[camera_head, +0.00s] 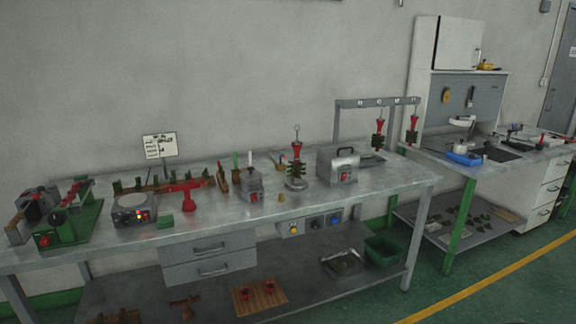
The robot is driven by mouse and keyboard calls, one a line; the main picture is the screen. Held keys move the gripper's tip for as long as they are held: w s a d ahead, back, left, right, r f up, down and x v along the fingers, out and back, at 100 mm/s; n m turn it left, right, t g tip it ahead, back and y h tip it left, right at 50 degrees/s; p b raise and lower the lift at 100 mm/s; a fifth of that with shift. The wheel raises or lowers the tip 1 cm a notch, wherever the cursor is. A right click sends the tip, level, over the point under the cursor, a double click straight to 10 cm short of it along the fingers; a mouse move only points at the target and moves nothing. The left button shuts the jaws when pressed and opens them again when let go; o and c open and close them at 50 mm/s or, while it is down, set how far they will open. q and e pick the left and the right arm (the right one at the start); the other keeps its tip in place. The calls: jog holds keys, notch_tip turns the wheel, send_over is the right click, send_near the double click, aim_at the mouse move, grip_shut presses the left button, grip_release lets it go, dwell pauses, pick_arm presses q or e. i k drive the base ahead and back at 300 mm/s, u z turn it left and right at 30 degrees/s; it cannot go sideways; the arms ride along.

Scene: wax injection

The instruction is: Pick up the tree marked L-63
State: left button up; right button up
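Several wax trees with red tops and dark green branches are in the head view. One tree (297,170) stands upright on the metal workbench (225,208), right of the middle. Two more hang from the grey rack (375,102) at the bench's right end: a left tree (378,134) and a right tree (412,132). Small round tags show along the rack's bar, too small to read. I cannot tell which tree is marked L-63. Neither of my grippers is in view.
A grey box machine (338,165) stands between the standing tree and the rack. A smaller grey device (253,186), a red stand (186,189), a round-topped device (134,210) and a green machine (68,224) line the bench leftward. A green bin (383,251) sits below.

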aim_at(295, 167)
jog(key=z, duration=0.1)
jog(key=i, duration=0.9)
jog(key=z, duration=0.4)
jog(key=k, duration=1.05)
jog(key=z, duration=0.95)
jog(key=i, duration=1.65)
jog(key=u, duration=0.9)
jog(key=i, duration=0.85)
jog(key=u, duration=0.55)
jog(key=k, duration=0.1)
jog(key=u, duration=0.1)
